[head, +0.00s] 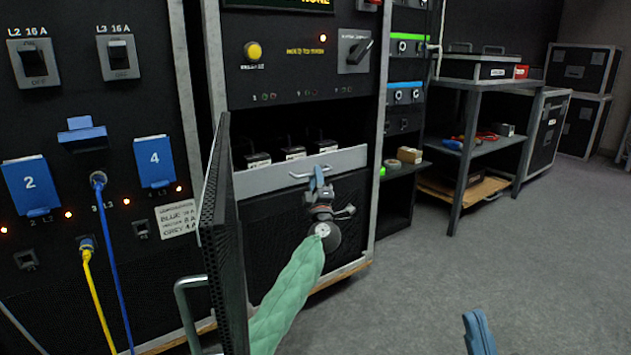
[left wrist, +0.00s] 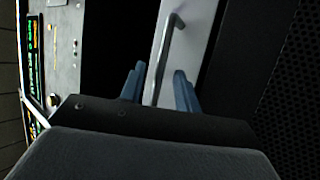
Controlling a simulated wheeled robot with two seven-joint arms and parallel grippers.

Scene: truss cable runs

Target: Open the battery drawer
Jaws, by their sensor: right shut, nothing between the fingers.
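The drawer (head: 258,181) has a silver front with a bar handle (head: 299,176), set low in the middle rack. Several dark battery-like blocks with white labels (head: 295,153) show just above that front. I cannot tell whether the drawer is pulled out at all. My left gripper (head: 318,180) is at the handle and hides part of it. In the left wrist view its blue fingers (left wrist: 159,88) are apart, with the handle (left wrist: 172,40) showing between them; contact is not clear. My right gripper (head: 478,330) is at the bottom edge, shut and empty, away from the drawer.
A perforated rack door (head: 224,235) stands open to the left of my left arm. Blue and yellow cables (head: 113,265) hang from the left panel. A grey shelf table (head: 465,150) stands to the right. The floor (head: 440,265) at right is clear.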

